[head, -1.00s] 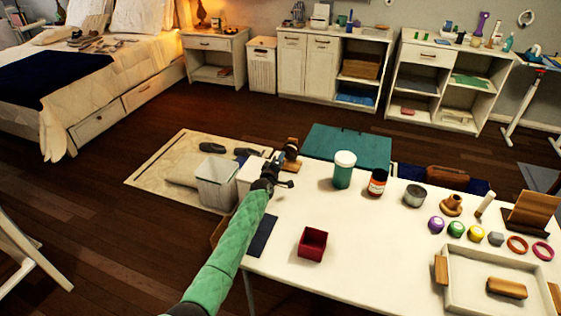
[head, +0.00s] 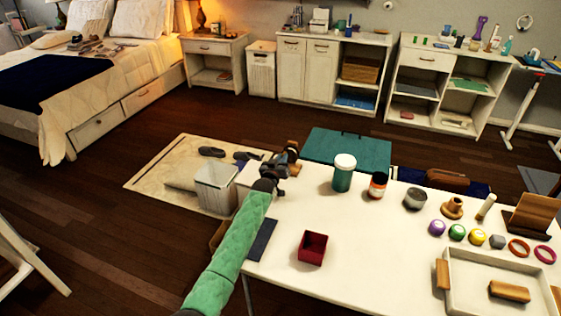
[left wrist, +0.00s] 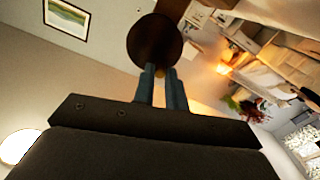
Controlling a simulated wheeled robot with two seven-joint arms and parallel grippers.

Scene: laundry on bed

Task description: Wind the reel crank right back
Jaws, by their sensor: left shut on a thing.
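The reel is a small brown piece (head: 292,145) at the far left corner of the white table, partly hidden behind my left gripper (head: 284,163). In the left wrist view a dark brown round knob (left wrist: 154,40) sits at the tips of my left gripper (left wrist: 163,80), whose fingers are close together on it. I take this knob to be the crank's handle. The rest of the crank and how far it is turned cannot be made out. My right gripper is not in view.
A white tray (head: 455,300) is at the right. A white bin (head: 215,187) stands on the floor left of the table.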

